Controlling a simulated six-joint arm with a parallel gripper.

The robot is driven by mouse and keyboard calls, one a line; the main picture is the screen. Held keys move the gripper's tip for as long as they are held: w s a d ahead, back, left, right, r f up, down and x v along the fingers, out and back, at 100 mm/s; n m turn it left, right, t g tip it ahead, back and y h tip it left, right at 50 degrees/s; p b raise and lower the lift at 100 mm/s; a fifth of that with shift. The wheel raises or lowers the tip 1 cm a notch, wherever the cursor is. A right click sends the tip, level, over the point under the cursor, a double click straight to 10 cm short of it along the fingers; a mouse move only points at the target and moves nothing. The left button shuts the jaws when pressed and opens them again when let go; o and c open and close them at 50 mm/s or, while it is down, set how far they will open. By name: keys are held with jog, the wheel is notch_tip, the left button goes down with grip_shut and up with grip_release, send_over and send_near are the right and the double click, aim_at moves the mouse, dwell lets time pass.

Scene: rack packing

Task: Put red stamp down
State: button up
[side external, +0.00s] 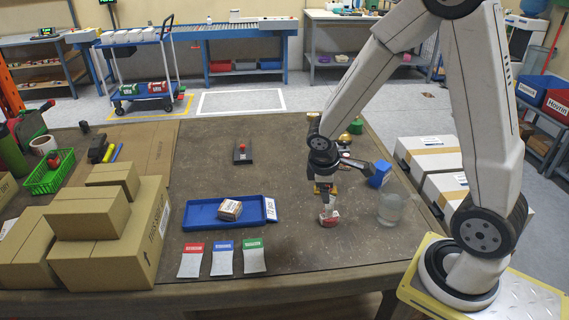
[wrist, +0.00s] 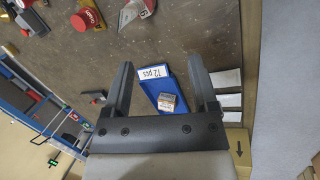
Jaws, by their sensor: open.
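A small dark-based stamp with a red top (side external: 241,152) stands upright on the brown work surface, behind the blue tray. I take it to be the red stamp. A small dark and red thing beside the tray in the wrist view (wrist: 97,97) looks like the same stamp. My gripper (wrist: 160,62) has its two black fingers wide apart with nothing between them. In the side external view my wrist is over the right part of the surface, apart from the stamp. The fingertips are hard to make out there.
A blue tray (side external: 203,220) holds a small brown box (side external: 230,209). Red, blue and green labelled cards (side external: 222,260) lie in front. A red and white item (side external: 328,217) and a clear container (side external: 391,208) stand at right. Cartons (side external: 110,240) fill the left. Surface around the stamp is clear.

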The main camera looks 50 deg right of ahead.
jog(key=s+a+r+m+t+y, duration=0.2)
jog(key=s+a+r+m+y, duration=0.1)
jog(key=a, duration=0.6)
jog(key=s+m, duration=0.1)
jog(key=m, duration=0.1)
jog(key=shift+s+a+r+m, duration=0.2)
jog(key=shift+r+m, duration=0.1)
jog(key=shift+r, duration=0.1)
dwell(0.4)
